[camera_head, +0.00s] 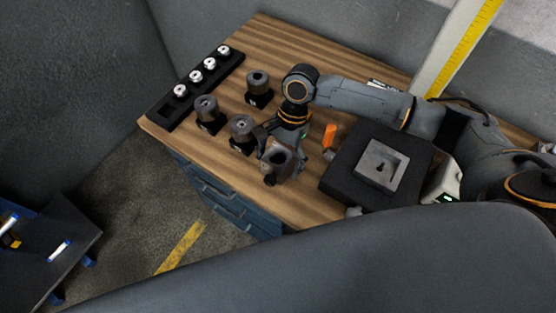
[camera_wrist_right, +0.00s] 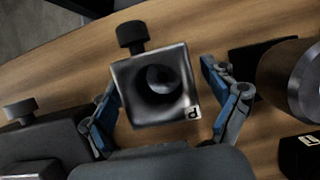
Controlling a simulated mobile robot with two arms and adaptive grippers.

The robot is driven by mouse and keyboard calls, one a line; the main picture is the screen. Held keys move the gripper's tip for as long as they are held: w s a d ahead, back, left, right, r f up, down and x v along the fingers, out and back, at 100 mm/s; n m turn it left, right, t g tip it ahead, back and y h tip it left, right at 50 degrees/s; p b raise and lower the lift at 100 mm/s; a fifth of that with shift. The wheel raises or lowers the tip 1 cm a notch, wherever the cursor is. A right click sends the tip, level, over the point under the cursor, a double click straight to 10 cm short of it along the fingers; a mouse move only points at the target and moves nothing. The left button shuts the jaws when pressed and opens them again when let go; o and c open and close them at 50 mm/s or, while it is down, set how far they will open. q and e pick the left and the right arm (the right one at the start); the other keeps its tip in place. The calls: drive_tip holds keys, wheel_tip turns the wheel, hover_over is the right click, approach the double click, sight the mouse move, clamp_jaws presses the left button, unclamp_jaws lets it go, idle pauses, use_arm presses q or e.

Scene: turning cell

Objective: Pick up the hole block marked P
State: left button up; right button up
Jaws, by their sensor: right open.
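The hole block marked P (camera_wrist_right: 153,88) is a grey metal block with a round hole, a black knob on one side and a small P label at a corner. In the head view the hole block (camera_head: 278,158) stands near the front edge of the wooden bench. My right gripper (camera_wrist_right: 160,80) is open, with one blue-padded finger on each side of the block. A gap shows at the right finger; whether the left finger touches is unclear. In the head view my right gripper (camera_head: 283,139) is just above the block, its fingers partly hidden. My left gripper is out of view.
Round metal pieces on black bases (camera_head: 242,130) stand close left of the gripper. A black rack (camera_head: 164,112) with silver knobs lies at the bench's left edge. An orange piece (camera_head: 329,136) and a black slab (camera_head: 342,180) bearing a grey recessed square (camera_head: 380,168) are to the right.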

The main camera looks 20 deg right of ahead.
clamp_jaws()
drive_tip(key=shift+w, duration=0.1)
idle(0.4)
